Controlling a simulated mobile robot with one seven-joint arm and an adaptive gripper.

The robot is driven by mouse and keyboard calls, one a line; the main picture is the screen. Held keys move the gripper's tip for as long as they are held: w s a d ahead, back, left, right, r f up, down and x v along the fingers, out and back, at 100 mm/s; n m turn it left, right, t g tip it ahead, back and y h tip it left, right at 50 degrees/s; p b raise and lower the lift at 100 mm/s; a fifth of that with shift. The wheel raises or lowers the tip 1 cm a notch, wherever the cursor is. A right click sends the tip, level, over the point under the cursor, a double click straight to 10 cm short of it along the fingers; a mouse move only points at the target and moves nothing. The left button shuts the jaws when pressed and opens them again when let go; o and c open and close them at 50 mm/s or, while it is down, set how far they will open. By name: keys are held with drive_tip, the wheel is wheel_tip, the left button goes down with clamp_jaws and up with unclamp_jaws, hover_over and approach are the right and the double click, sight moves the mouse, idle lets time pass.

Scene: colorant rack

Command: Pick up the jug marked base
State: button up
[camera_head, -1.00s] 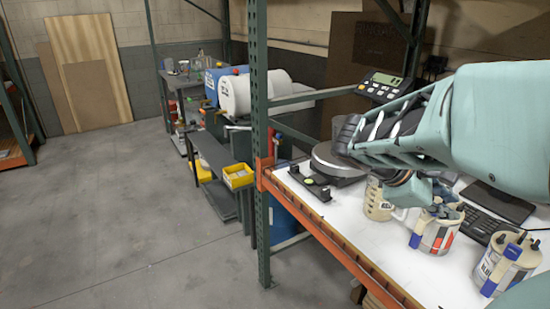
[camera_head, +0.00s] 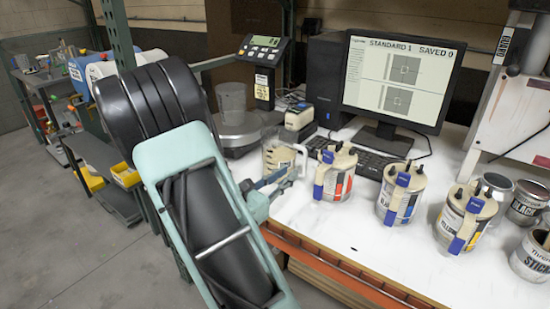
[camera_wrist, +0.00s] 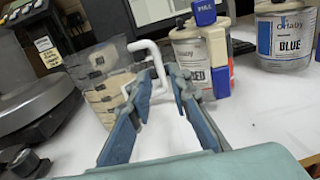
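The jug (camera_head: 278,158) is a clear beaker-like vessel with beige contents, upright on the white bench in front of the scale. Its marking is not readable now. In the wrist view the jug (camera_wrist: 96,80) is at left centre, with its white handle (camera_wrist: 152,48) pointing toward me. My gripper (camera_wrist: 160,78) is open, its two blue fingers on either side of the handle's lower part. Whether they touch it I cannot tell. In the head view my gripper (camera_head: 277,183) is just in front of the jug, partly hidden by my arm.
A red-marked can (camera_head: 336,173), a blue can (camera_head: 400,192) and a yellow can (camera_head: 465,215) stand right of the jug. The scale (camera_head: 240,130) holds a clear container (camera_head: 231,100). A monitor (camera_head: 402,80) and keyboard (camera_head: 350,157) are behind. The bench front is clear.

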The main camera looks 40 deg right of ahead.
sight(304, 162)
drive_tip(key=shift+w+d+f, duration=0.1)
drive_tip(key=shift+f, duration=0.35)
drive_tip(key=x, duration=1)
drive_tip(key=shift+w+d+p, duration=0.15)
drive_tip(key=shift+w+p, duration=0.1)
drive_tip(key=shift+p, duration=0.15)
clamp_jaws()
drive_tip(key=shift+r, duration=0.1)
